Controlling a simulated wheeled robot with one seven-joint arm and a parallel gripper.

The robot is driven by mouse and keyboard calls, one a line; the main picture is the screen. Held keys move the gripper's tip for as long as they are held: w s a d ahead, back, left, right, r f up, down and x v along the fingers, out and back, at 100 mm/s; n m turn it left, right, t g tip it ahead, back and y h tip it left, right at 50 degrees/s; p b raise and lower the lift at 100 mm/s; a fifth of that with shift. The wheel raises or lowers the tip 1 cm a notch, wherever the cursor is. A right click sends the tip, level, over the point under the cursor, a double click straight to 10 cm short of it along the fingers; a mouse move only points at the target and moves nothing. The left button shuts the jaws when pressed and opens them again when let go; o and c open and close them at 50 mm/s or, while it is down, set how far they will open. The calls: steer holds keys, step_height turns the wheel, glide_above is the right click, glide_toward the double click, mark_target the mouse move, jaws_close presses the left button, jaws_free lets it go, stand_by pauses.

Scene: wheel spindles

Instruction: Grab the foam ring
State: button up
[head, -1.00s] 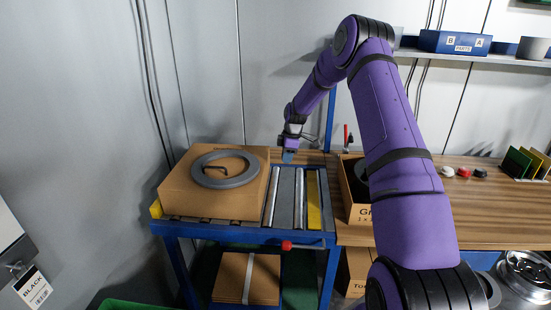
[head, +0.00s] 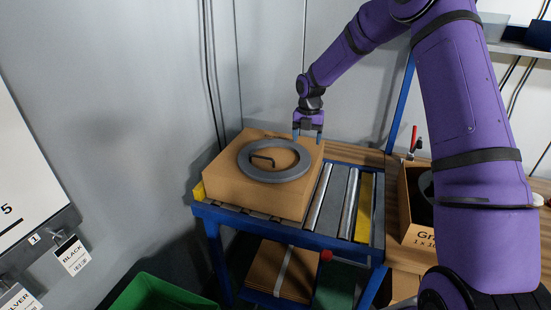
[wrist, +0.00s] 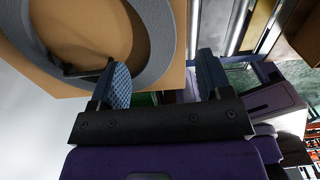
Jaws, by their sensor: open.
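The foam ring (head: 275,177) is a flat grey ring lying on a closed cardboard box (head: 255,199). A dark bent handle (head: 262,158) shows inside the ring's opening. My gripper (head: 307,138) is open and empty, fingers pointing down, at the ring's far right side near the box's back right corner. In the wrist view the ring (wrist: 163,40) fills the upper left. There the left finger of my gripper (wrist: 163,72) overlaps the ring's band in the picture, and the right finger is outside the ring. I cannot tell the exact height of the fingertips above it.
The box stands on a blue roller stand with metal rollers (head: 320,198) and a yellow strip (head: 364,207). An open carton (head: 415,222) is to the right on a wooden bench. A green bin (head: 160,292) is at the lower left. A grey wall is close behind and left.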

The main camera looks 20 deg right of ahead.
mark_target(305, 162)
step_height(305, 162, down, 4)
steer(key=shift+r, duration=0.2)
steer(key=shift+s+a+f, duration=0.1)
steer(key=shift+s+f, duration=0.05)
steer(key=shift+f, duration=0.7)
steer(key=shift+s+a+f, duration=0.1)
steer(key=shift+s+f, duration=0.1)
steer(key=shift+f, duration=0.7)
steer(key=shift+s+f, duration=0.15)
steer(key=shift+f, duration=0.7)
steer(key=c, duration=1)
